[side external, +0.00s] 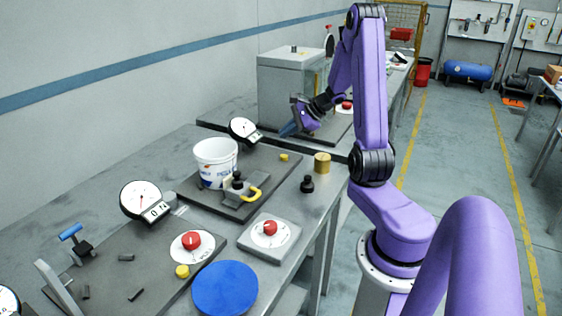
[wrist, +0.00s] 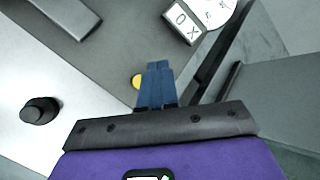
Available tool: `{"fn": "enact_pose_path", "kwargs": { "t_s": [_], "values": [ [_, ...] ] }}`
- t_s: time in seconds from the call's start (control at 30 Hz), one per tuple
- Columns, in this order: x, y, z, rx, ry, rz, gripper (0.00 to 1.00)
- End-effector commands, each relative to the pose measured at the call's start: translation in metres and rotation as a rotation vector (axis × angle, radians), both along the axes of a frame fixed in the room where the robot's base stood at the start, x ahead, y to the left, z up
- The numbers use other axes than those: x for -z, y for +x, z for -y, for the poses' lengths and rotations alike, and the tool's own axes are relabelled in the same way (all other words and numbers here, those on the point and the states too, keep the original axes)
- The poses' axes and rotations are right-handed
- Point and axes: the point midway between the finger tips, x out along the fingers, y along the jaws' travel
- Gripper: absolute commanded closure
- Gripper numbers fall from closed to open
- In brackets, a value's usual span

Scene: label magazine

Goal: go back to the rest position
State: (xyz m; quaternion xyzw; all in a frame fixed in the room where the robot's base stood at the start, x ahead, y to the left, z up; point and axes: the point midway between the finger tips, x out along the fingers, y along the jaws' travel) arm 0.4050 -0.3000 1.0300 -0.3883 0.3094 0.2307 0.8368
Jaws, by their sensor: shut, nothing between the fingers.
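My gripper (side external: 289,130) is purple with blue fingers. It is raised above the far part of the bench, between the white-faced gauge and the grey box. In the wrist view the two blue fingers (wrist: 158,84) are pressed together with nothing between them. They point down over the dark plate, and a small yellow disc (wrist: 137,82) shows just beside them, lower down. The rest position itself is not marked in either view.
A dial gauge (side external: 243,130), a white bucket (side external: 215,157), a brass cylinder (side external: 322,163) and a black knob (side external: 307,184) stand near. The large grey box (side external: 285,85) is close behind the gripper. A blue disc (side external: 225,289) lies at the front. The floor aisle (side external: 470,190) is clear.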

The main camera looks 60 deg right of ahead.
Motion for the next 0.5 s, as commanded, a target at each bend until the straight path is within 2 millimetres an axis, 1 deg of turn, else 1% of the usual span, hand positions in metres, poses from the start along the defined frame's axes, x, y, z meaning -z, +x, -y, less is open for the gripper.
{"fn": "enact_pose_path", "kwargs": {
  "t_s": [0.07, 0.17, 0.27, 0.3, 0.33, 0.43, 0.5],
  "values": [
    [-0.001, 0.003, -0.007, -0.028, -0.005, -0.001, 1.00],
    [-0.004, 0.010, -0.029, -0.124, -0.024, -0.008, 1.00],
    [-0.008, 0.018, -0.067, -0.284, -0.057, -0.018, 1.00],
    [-0.010, 0.020, -0.086, -0.361, -0.072, -0.022, 1.00],
    [-0.011, 0.021, -0.099, -0.420, -0.085, -0.025, 1.00],
    [-0.015, 0.019, -0.142, -0.609, -0.128, -0.033, 1.00],
    [-0.017, 0.014, -0.170, -0.740, -0.160, -0.039, 1.00]
  ]
}}
